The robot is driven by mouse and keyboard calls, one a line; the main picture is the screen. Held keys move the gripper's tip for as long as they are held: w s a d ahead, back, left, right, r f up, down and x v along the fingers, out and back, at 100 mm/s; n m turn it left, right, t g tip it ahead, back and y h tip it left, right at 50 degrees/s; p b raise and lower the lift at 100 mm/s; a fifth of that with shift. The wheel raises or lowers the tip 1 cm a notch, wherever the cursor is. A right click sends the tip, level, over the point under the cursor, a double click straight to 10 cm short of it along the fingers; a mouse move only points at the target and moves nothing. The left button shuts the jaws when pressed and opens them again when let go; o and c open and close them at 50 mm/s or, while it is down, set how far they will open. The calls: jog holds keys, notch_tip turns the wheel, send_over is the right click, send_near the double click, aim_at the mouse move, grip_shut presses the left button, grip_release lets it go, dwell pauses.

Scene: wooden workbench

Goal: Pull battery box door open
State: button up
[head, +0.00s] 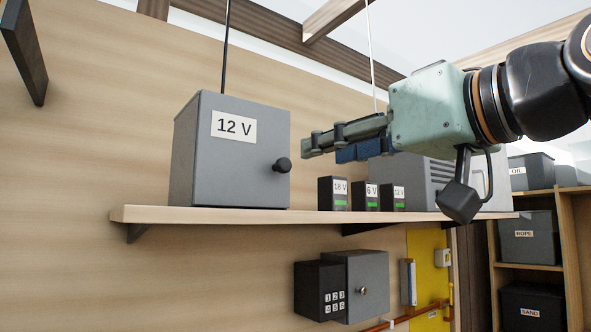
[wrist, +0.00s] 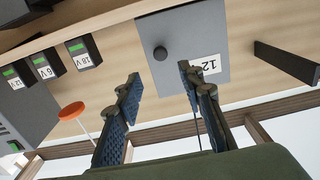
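The grey battery box (head: 240,165) labelled "12 V" stands on the wooden shelf, its door shut. A round black knob (head: 282,165) is at the right side of its door. In the wrist view, which is upside down, the box (wrist: 180,30) and knob (wrist: 160,53) also show. My gripper (head: 308,147) is right of the knob and slightly above it in the head view. In the wrist view my gripper's fingers (wrist: 160,75) are spread, with nothing between them, and the knob appears just beyond the fingertips. The gripper looks apart from the knob.
Three small batteries (head: 363,195) and a larger grey unit (head: 440,180) stand right of the box on the shelf (head: 250,216). A grey keypad box (head: 345,285) hangs below. An orange disc (wrist: 72,110) shows beside a finger. A rack (head: 530,266) holds bins at right.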

aim_at(286, 163)
jog(key=p+x, duration=0.2)
jog(key=x, duration=0.8)
jog(key=shift+w+a, duration=0.1)
jog(key=shift+a, duration=0.15)
grip_shut()
